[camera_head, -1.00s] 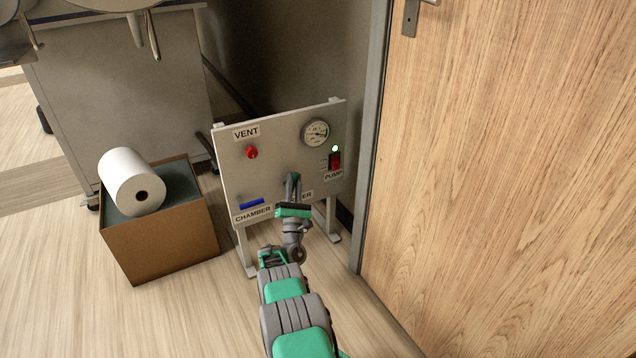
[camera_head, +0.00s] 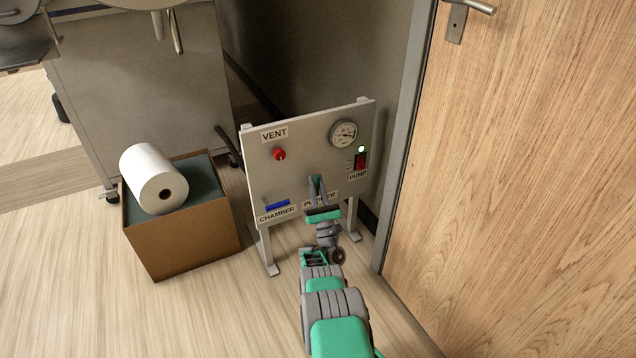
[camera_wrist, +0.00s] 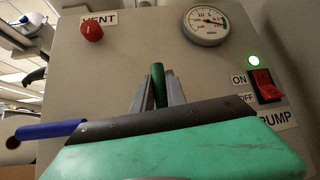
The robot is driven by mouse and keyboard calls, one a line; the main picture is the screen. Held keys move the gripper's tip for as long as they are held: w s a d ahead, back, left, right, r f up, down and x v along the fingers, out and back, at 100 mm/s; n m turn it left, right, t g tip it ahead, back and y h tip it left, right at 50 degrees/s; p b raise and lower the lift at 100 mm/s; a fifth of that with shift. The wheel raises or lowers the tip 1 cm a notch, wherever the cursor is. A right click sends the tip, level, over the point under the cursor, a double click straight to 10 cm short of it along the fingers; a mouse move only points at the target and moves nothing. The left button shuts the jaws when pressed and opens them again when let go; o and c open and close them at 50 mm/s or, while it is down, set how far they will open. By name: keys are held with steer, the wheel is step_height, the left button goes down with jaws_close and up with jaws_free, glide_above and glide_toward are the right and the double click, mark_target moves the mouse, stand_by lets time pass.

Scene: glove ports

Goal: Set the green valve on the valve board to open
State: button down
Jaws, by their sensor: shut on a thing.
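The valve board (camera_head: 270,180) is a grey upright panel on legs. The green valve handle (camera_wrist: 158,84) stands upright between my fingers in the wrist view; in the head view it is mostly hidden by my gripper (camera_head: 317,186). My gripper (camera_wrist: 160,92) is shut on the green handle, in front of the board's lower middle. The label below it is partly covered by my gripper in the head view. The blue valve handle (camera_head: 278,204) lies level above the CHAMBER label, to the left; it also shows in the wrist view (camera_wrist: 50,130).
The red VENT knob (camera_head: 279,154) is at the upper left of the board. The gauge (camera_head: 343,134) and the red PUMP switch (camera_head: 361,161) with a lit green lamp are at the right. A box (camera_head: 185,240) with a white roll stands left; a wooden door (camera_head: 510,180) is right.

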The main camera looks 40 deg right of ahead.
steer(key=c, duration=1.3)
jaws_free()
steer(key=shift+c, duration=0.2)
steer(key=v, duration=0.7)
steer(key=shift+s+f+p, duration=0.25)
steer(key=shift+p, duration=0.1)
steer(key=shift+a, duration=0.15)
